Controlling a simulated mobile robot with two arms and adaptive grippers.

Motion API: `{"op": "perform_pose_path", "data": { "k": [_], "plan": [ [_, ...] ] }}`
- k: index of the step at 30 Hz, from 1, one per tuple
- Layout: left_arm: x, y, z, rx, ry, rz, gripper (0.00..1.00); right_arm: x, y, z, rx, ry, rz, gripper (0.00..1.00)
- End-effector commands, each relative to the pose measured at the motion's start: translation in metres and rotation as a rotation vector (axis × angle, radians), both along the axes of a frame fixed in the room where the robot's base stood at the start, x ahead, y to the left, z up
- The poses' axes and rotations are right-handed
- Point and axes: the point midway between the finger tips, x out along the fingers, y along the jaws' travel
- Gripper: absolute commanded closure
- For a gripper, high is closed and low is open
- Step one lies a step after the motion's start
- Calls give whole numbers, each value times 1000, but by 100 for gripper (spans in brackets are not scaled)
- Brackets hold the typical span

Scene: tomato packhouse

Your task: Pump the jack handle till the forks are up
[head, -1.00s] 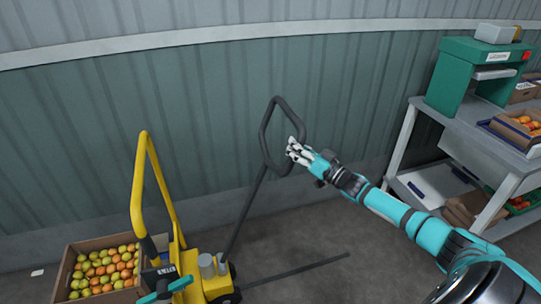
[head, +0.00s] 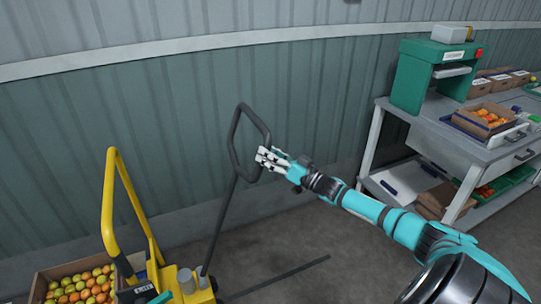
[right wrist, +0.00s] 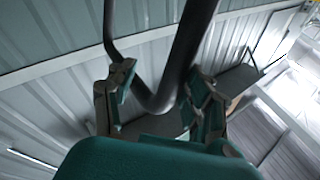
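The jack handle (head: 235,142) is a dark bar ending in an angular loop, leaning up and right from the yellow jack (head: 188,292) at the lower left. My right gripper (head: 266,158) is at the right side of the loop. In the right wrist view the handle (right wrist: 180,75) passes between the two fingers of my right gripper (right wrist: 162,88). The fingers stand wide apart, with a visible gap beside the bar. I cannot make out the forks, so their height does not show. My left gripper cannot be made out.
A carton of tomatoes (head: 40,288) stands at the lower left, beside the yellow upright frame (head: 107,200). A grey bench (head: 440,135) with a green machine (head: 408,75) is at the right. A ribbed wall is close behind; a dark strip (head: 280,278) lies on the floor.

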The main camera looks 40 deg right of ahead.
Motion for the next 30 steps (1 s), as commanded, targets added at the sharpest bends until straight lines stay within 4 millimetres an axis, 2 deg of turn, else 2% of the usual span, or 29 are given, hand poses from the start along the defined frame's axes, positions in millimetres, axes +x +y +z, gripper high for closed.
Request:
{"op": "perform_pose_path", "data": {
  "k": [14,20,30],
  "plan": [
    [1,1,0,1,-2,0,60,-3,-4,0,1,0,-6,52],
    [1,0,0,1,-2,0,60,-28,-10,-7,-1,5,-5,52],
    [1,0,0,0,-1,0,60,-86,-25,-19,0,3,-2,52]
  ]
}}
